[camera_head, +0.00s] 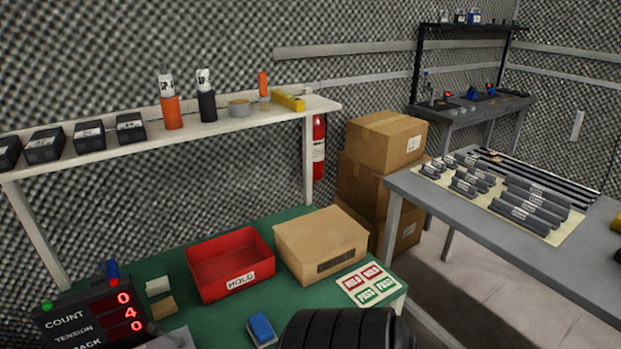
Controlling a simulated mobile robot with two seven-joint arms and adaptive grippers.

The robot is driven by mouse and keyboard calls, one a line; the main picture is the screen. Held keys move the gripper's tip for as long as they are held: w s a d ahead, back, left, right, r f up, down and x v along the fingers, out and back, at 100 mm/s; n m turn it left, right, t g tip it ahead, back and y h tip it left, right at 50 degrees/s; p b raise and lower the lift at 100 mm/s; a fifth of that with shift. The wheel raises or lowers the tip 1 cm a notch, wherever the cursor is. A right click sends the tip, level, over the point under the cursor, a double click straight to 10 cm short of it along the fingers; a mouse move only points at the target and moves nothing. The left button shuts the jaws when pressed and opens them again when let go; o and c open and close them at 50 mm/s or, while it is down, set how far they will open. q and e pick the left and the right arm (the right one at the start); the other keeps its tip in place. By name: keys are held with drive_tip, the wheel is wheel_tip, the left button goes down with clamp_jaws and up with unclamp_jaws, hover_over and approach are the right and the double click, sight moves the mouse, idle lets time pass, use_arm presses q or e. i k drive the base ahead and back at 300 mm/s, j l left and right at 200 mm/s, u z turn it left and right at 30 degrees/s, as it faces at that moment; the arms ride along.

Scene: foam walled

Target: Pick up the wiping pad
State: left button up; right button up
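A small blue block with a pale underside (261,329), which looks like the wiping pad, lies on the green table (215,318) near the bottom edge of the head view. Its top and front sides show and nothing covers it. A whitish piece (158,286) and a brown piece (163,306) lie further left on the table; I cannot tell what they are. Neither of my grippers is in view.
A black ribbed round shape (345,331) rises just right of the pad. Behind stand a red HOLD bin (230,265) and a cardboard box (320,243). A COUNT/TENSION display (95,318) is at left. A shelf (215,122) overhangs the back.

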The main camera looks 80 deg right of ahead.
sight(260, 329)
drive_tip(key=l+z, duration=0.1)
drive_tip(key=z, duration=1.9)
